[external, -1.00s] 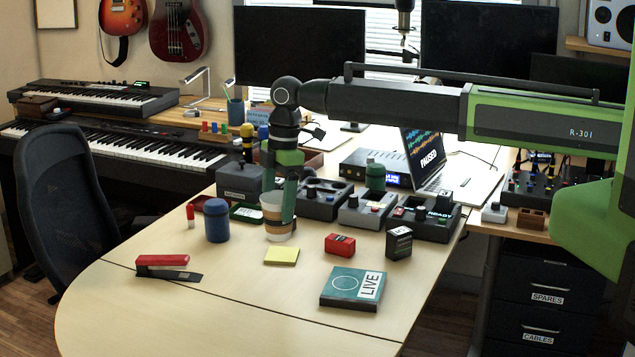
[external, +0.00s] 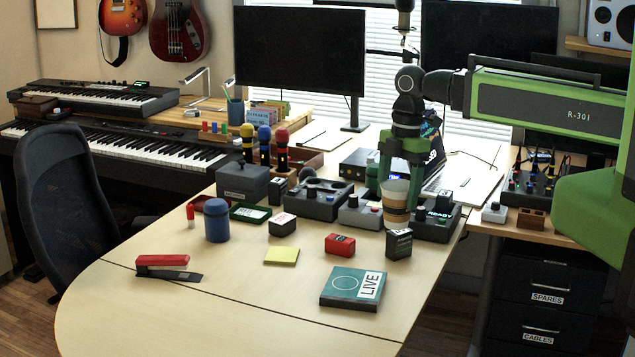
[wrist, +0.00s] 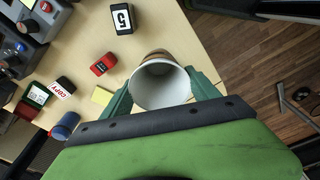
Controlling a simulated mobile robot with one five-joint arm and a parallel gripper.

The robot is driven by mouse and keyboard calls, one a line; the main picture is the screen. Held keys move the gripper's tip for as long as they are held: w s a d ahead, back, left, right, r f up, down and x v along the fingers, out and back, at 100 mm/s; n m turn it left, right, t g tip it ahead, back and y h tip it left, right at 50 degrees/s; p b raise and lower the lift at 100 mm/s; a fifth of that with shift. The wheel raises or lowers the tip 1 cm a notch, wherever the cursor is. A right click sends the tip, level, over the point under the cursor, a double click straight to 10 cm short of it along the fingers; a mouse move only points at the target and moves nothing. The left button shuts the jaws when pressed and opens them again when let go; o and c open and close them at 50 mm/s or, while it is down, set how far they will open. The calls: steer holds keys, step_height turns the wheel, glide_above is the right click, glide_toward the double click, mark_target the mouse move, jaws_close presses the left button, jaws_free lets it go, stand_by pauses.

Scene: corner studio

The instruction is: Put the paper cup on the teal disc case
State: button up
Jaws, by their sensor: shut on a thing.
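The paper cup (external: 396,203) is white with a brown sleeve. My gripper (external: 398,190) is shut on it and holds it upright in the air near the dark boxes at the back right of the table. In the wrist view the cup (wrist: 160,85) shows its open white mouth between the two green fingers. The teal disc case (external: 343,287), with a white LIVE label and a ring, lies flat near the table's front right edge, apart from the cup. The case is not visible in the wrist view.
A black box (external: 399,243) and a red box (external: 340,244) stand between the cup and the case. A yellow note pad (external: 282,256), a blue jar (external: 217,220) and a red stapler (external: 163,262) lie further left. The table around the case is clear.

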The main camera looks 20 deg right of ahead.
steer(key=shift+w+d, duration=0.1)
steer(key=shift+w, duration=0.1)
steer(key=shift+a+f, duration=0.25)
steer(key=s+a+f+b, duration=0.1)
steer(key=a+f+b, duration=0.2)
steer(key=b, duration=0.1)
steer(key=s+a+f+b, duration=0.1)
steer(key=a+f+b, duration=0.2)
steer(key=a+f, duration=0.1)
steer(key=s+a+f+b, duration=0.1)
steer(key=a+f+b, duration=0.2)
steer(key=f+b, duration=0.1)
steer(key=shift+s+a+b, duration=0.2)
steer(key=shift+a+b, duration=0.1)
steer(key=shift+a, duration=0.1)
steer(key=shift+r, duration=0.25)
steer(key=shift+f, duration=0.2)
steer(key=o, duration=1.3)
